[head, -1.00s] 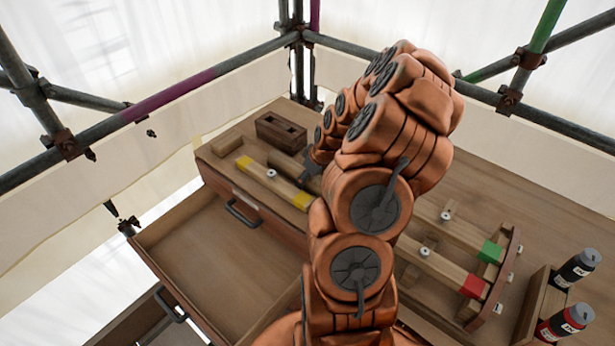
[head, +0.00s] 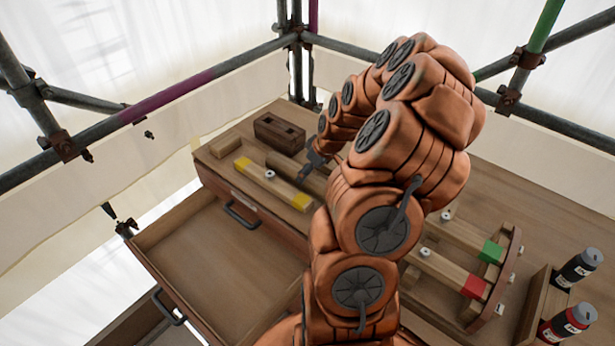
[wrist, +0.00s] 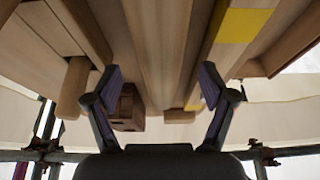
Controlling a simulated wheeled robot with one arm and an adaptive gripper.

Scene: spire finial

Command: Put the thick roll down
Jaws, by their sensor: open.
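A plain brown rounded wooden piece (wrist: 158,45), which looks like the thick roll, runs lengthwise between my fingers in the wrist view. In the head view it lies on the bench top (head: 290,164), behind the yellow-ended bar and partly hidden by my gripper. My gripper (wrist: 160,80) is open, with one finger to each side of the piece and visible space between. In the head view my gripper (head: 304,178) is low over the bench beside the yellow-ended bar (head: 272,183). Whether the fingers touch anything is unclear.
A dark slotted block (head: 280,132) stands at the back. An open, empty drawer (head: 215,265) juts out at the front left. Bars with green (head: 490,251) and red (head: 473,287) ends lie at the right, near two bottles (head: 577,268). Scaffold poles surround the bench.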

